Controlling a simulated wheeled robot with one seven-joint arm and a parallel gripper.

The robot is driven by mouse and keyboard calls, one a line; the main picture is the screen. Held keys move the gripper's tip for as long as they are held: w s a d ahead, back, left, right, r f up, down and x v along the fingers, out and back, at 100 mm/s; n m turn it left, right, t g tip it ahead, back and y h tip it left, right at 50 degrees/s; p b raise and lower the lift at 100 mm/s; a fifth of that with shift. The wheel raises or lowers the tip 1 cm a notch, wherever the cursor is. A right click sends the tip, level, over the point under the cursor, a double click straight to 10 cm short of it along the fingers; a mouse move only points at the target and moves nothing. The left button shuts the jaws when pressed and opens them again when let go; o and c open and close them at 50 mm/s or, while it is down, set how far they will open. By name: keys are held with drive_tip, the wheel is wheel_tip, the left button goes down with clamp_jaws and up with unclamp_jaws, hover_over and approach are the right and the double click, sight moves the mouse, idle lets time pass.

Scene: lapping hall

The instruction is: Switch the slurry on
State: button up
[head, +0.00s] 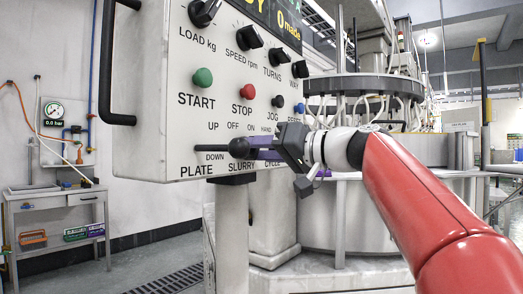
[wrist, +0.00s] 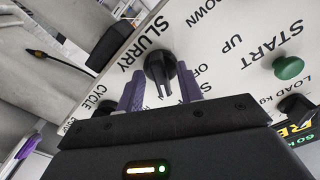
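The SLURRY switch (wrist: 159,66) is a black knob on the white control panel (head: 150,90), below the OFF and ON marks and above the SLURRY label. In the wrist view it lies between the two purple fingers of my gripper (wrist: 161,88), with a small gap on both sides. My gripper is open around it; I cannot tell if either finger touches. In the head view, my gripper (head: 263,149) reaches the lower panel from the right and partly hides the SLURRY and CYCLE controls.
Above are the green START button (head: 203,78), the red STOP button (head: 247,91) and the black JOG button (head: 278,101). A thin dark PLATE rod (head: 208,148) sticks out close by on the left. A black handle (head: 108,60) is at the panel's left edge.

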drive_tip(key=b+v, duration=0.1)
drive_tip(key=v, duration=0.6)
drive_tip(key=shift+s+d, duration=0.25)
drive_tip(key=shift+d, duration=0.1)
